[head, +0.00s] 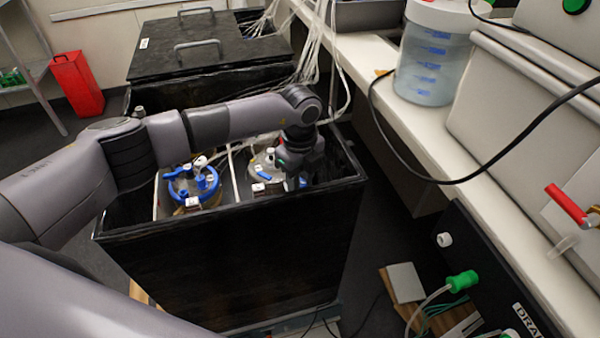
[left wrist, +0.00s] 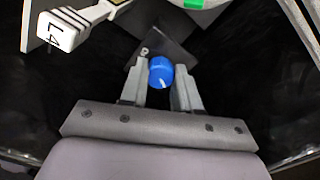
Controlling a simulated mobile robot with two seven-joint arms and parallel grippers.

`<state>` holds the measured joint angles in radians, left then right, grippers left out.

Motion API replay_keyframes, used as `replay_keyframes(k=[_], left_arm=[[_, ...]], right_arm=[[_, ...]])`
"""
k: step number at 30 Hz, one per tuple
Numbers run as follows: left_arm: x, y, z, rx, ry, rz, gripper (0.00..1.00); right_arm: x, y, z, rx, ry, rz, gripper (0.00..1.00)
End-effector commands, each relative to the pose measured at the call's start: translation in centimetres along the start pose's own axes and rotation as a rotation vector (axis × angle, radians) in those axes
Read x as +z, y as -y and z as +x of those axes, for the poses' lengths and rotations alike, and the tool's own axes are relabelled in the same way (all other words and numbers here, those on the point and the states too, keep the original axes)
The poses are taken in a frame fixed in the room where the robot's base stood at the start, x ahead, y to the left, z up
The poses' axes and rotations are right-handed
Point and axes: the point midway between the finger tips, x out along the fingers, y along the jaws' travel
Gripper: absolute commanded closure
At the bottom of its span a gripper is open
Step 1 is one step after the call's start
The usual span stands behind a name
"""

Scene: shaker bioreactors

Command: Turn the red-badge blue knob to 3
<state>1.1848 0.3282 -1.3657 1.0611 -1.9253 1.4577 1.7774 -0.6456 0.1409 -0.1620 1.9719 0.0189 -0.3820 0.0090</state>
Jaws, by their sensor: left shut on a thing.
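A small blue knob (left wrist: 161,72) with a white pointer mark sits between the fingers of my left gripper (left wrist: 160,90) in the left wrist view. The fingers stand on both sides of it and are shut on it. The pointer mark is on the knob's lower part in that view. I cannot read a scale around the knob, and no red badge shows clearly. In the head view my left gripper (head: 298,162) reaches down into the right end of the open black box (head: 230,265), and the knob there is mostly hidden. My right gripper is not in view.
A vessel with a blue ring (head: 180,192) and a grey-lidded vessel (head: 262,165) stand in the box, left of my gripper. A white tag (left wrist: 62,35) is near the gripper in the wrist view. A white bench (head: 425,135) runs along the right, with cables and tubes nearby.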

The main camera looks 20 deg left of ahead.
Motion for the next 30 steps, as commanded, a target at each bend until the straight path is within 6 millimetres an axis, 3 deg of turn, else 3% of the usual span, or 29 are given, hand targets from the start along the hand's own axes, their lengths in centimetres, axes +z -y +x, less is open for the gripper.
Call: replay_keyframes(k=[15,30], left_arm=[[0.0,0.1,-0.3,-0.002,0.0,-0.365,0.99],[0.1,0.0,-0.1,-0.002,0.001,-0.449,0.99]], right_arm=[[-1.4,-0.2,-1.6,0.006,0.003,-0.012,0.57],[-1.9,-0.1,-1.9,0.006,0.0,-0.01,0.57]])
